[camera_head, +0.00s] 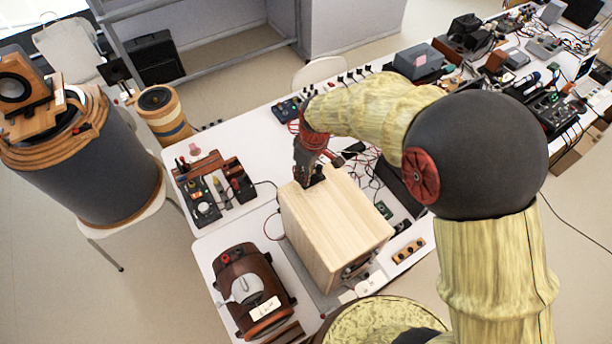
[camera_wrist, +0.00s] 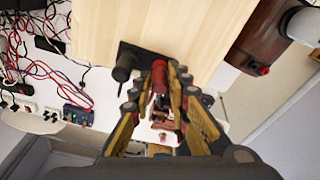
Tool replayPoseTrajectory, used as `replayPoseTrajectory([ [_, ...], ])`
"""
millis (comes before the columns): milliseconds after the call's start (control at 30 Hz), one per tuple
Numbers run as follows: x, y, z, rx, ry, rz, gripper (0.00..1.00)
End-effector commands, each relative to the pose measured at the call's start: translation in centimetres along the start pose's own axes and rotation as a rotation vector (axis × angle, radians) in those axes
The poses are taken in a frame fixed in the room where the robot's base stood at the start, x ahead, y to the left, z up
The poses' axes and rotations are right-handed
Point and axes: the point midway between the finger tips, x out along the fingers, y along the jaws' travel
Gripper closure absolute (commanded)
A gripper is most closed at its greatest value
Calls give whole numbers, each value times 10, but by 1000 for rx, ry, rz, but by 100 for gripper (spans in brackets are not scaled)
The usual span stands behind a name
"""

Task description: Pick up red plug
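The red plug (camera_wrist: 160,75) is at the edge of a light wooden box in the wrist view, beside a black plug (camera_wrist: 124,66). My gripper (camera_wrist: 161,82) is at the red plug, with one finger on each side of it. The fingers stand apart, and I cannot tell whether either touches the plug. In the head view my gripper (camera_head: 308,180) points down at the box's far left edge. The red plug is hidden there behind my gripper.
The wooden box (camera_head: 335,225) stands on the white table. A brown device (camera_head: 250,290) sits left of it, and another device with knobs (camera_head: 205,205) lies behind that. Red and black cables (camera_wrist: 28,65) are tangled beside the box.

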Motion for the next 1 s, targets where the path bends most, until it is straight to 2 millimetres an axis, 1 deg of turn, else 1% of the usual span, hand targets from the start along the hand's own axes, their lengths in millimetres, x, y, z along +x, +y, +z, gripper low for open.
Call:
replayPoseTrajectory([
  [33,0,0,0,0,0,0,87],
  [267,0,0,0,0,0,0,100],
  [567,-1,0,0,0,1,1,100],
  [667,-4,0,-1,0,1,1,100],
  [767,-12,1,-2,-1,3,2,100],
  [933,-34,1,-5,-1,4,3,100],
  [1000,-45,6,4,3,3,3,100],
])
